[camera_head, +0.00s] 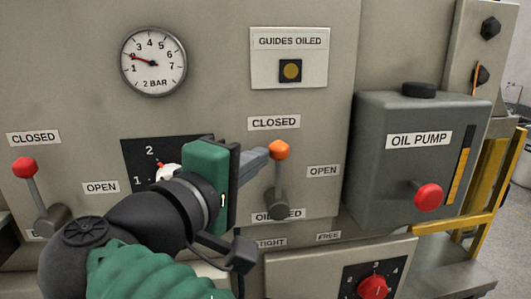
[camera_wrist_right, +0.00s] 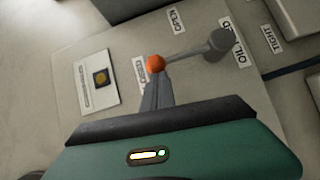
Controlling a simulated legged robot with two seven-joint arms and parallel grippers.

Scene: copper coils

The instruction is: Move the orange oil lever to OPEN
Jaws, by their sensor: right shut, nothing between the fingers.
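My left gripper is not in view.
A red-knobbed lever (camera_head: 24,167) stands at the left between its own CLOSED and OPEN labels. A pressure gauge (camera_head: 153,62) is above. Free panel lies right of the orange lever.

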